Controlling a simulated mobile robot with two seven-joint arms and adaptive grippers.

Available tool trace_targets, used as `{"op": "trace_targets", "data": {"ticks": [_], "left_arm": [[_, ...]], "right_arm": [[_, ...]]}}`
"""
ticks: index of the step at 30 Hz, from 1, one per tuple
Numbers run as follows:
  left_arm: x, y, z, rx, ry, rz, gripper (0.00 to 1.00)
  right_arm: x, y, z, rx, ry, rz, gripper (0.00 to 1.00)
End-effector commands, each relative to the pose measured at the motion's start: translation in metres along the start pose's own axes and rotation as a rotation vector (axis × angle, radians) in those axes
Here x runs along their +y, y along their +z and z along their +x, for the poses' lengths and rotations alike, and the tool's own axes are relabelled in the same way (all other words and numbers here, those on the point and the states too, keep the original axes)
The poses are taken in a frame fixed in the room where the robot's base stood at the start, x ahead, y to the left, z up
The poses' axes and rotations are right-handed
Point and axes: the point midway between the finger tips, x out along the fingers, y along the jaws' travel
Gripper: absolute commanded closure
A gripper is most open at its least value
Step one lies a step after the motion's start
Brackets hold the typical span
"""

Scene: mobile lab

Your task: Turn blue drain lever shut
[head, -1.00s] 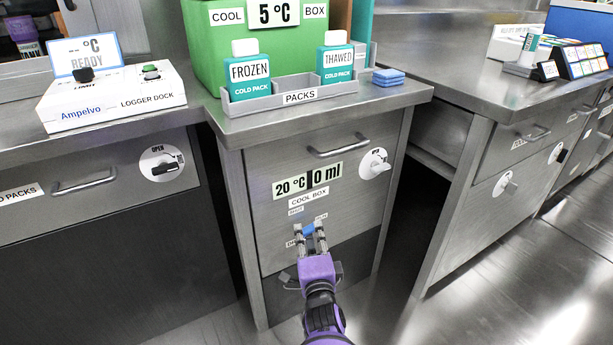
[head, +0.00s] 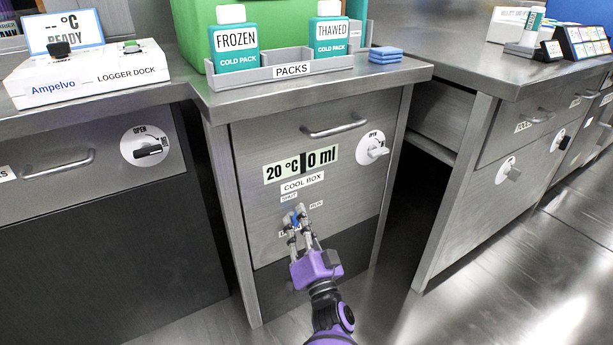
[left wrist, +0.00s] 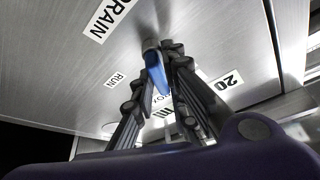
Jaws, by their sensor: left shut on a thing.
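The blue drain lever (head: 297,221) is on the cabinet front, below the "COOL BOX" label (head: 303,184). My left gripper (head: 299,222) is shut on it, one finger on each side. In the left wrist view the blue lever (left wrist: 155,70) shows between the fingertips (left wrist: 165,62), on a round grey pivot. The lever looks tilted from upright in the head view. Small labels around it are partly hidden by the fingers; a "DRAIN" label (left wrist: 108,14) and a "RUN" label (left wrist: 115,79) show in the left wrist view. My right gripper is in neither view.
Above the lever are a "20 °C 0 ml" display (head: 300,165), a drawer handle (head: 334,127) and a white dial (head: 373,148). The packs tray (head: 290,70) with cold packs stands on the counter (head: 320,90). Open floor (head: 490,270) lies to the right.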

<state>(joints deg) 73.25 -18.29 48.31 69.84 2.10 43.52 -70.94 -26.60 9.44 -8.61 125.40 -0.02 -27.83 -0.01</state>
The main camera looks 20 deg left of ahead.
Motion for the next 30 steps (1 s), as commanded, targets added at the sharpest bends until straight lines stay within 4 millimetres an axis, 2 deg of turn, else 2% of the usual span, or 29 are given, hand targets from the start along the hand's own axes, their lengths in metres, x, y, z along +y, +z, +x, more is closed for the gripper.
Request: {"op": "trace_targets", "data": {"ticks": [1,15,30], "left_arm": [[0.007,0.002,-0.003,-0.006,-0.002,-0.046,1.0],[0.002,-0.001,-0.003,-0.005,-0.146,-0.398,1.0],[-0.001,-0.003,-0.002,-0.003,-0.201,-0.535,1.0]], "right_arm": [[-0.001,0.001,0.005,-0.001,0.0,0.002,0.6],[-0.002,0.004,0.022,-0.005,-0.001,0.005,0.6],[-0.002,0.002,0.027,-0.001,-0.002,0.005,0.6]]}}
